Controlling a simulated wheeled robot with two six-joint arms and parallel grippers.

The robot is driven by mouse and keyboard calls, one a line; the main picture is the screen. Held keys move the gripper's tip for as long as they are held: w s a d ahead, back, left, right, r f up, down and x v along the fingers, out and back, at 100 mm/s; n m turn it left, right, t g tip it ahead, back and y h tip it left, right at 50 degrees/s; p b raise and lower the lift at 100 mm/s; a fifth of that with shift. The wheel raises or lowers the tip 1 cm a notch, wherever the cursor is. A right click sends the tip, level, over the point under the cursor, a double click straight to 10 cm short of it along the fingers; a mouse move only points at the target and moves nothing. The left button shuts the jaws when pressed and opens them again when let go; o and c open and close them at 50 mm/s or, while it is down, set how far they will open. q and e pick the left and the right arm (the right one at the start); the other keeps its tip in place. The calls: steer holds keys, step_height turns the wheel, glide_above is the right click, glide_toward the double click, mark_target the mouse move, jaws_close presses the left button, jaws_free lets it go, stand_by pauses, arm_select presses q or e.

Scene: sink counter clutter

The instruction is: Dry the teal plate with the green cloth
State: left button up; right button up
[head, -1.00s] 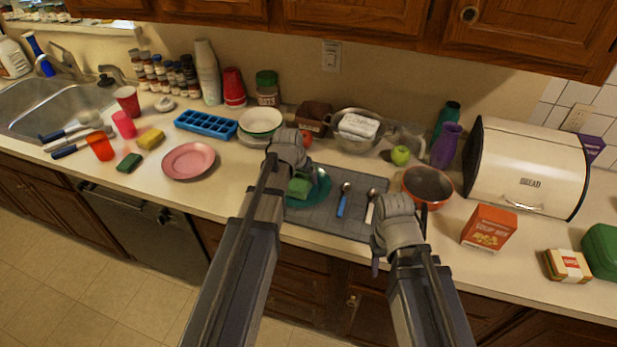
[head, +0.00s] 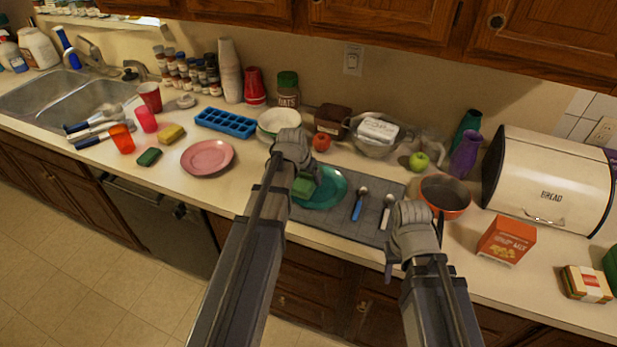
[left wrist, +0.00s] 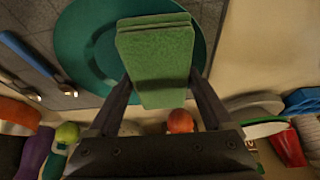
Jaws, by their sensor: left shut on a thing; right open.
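The teal plate (head: 333,189) lies on the left part of the grey drying mat; it also shows in the left wrist view (left wrist: 72,45). My left gripper (head: 303,178) is shut on the green cloth (head: 304,187), a folded block that fills the space between the fingers in the left wrist view (left wrist: 158,62). The cloth is over the plate's left part in the head view; whether it touches the plate I cannot tell. My right gripper (head: 395,268) is open and empty, near the mat's front right corner.
A blue-handled spoon (head: 359,204) and a white-handled one (head: 387,212) lie on the mat (head: 375,190) right of the plate. An orange bowl (head: 445,196) stands to the right. A pink plate (head: 207,158) lies left. Bowls, a tomato (head: 321,142) and a colander stand behind.

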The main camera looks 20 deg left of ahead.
arm_select(q)
steer(key=shift+w+d, duration=0.3)
steer(key=shift+d, duration=0.55)
steer(key=shift+w+d, duration=0.25)
steer(key=shift+d, duration=0.6)
steer(key=shift+w+d, duration=0.25)
steer(key=shift+d, duration=0.6)
steer(key=shift+w+d, duration=0.25)
steer(key=shift+d, duration=0.6)
steer(key=shift+s+a, duration=0.45)
steer(key=shift+a, duration=0.35)
steer(key=shift+s+a, duration=0.45)
steer(key=shift+a, duration=0.35)
steer(key=shift+a, duration=0.1)
steer(key=shift+s+a+f, duration=0.1)
steer(key=shift+s+a, duration=0.35)
steer(key=shift+a, duration=0.3)
steer(key=shift+s+a+f, duration=0.1)
steer(key=shift+s+a, duration=0.35)
steer(key=shift+a, duration=0.25)
steer(key=shift+r, duration=0.1)
steer(key=shift+w+d, duration=0.1)
